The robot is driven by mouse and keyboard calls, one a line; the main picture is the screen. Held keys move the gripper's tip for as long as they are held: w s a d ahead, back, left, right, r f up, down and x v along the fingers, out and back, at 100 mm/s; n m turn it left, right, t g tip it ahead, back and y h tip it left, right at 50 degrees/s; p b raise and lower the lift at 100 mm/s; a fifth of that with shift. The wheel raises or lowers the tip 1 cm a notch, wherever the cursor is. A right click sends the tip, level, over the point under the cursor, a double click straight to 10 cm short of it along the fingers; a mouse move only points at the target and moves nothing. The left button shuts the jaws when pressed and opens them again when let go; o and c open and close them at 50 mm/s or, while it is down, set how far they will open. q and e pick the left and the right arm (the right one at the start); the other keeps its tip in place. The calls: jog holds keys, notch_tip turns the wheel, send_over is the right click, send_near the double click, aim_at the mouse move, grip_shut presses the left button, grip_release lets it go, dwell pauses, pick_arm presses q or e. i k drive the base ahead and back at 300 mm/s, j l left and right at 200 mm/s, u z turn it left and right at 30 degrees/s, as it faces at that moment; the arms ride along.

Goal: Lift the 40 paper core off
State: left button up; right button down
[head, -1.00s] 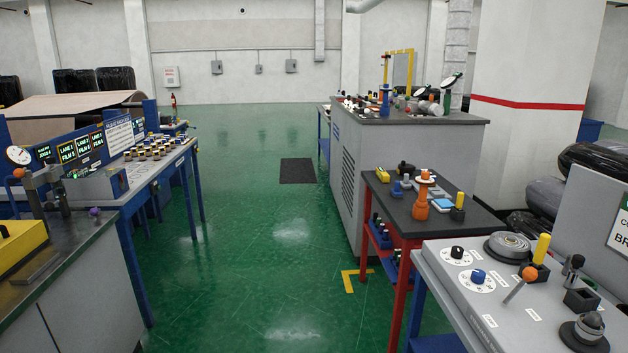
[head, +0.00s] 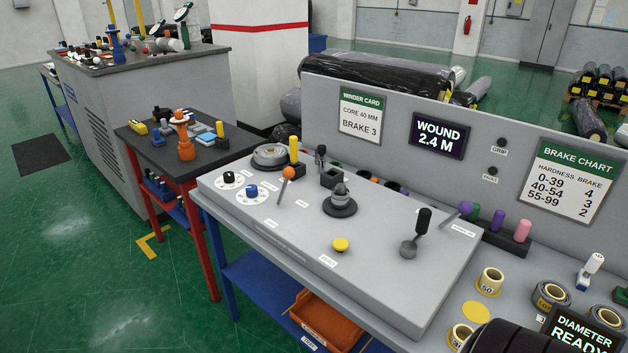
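Pale yellow paper cores stand at the lower right: one marked 50 (head: 490,281), and a partly covered one (head: 460,336) at the bottom edge whose marking I cannot read. I cannot tell which core is the 40. A grey spindle on a dark disc (head: 340,204) on the winder console (head: 290,235) carries no core. Neither gripper can be made out. A dark rounded shape (head: 512,338) at the bottom edge hides part of the bench; I cannot tell what it is.
The winder card (head: 360,117) reads core 40 mm, brake 3. Levers, knobs and a yellow button (head: 341,244) rise from the console. An empty yellow disc (head: 476,312) lies between cores. A display (head: 578,332) reads diameter ready. Green floor (head: 90,280) is clear at left.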

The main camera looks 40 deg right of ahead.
aim_at(339, 202)
jog(key=z, duration=1.55)
jog(key=i+j+z, duration=0.1)
jog(key=j, duration=0.2)
jog(key=i+j+z, duration=0.2)
jog(key=i+j, duration=0.15)
jog(key=j, duration=0.3)
jog(key=i+j+z, duration=0.1)
jog(key=j, duration=0.2)
jog(key=i+j+z, duration=0.1)
jog(key=j, duration=0.25)
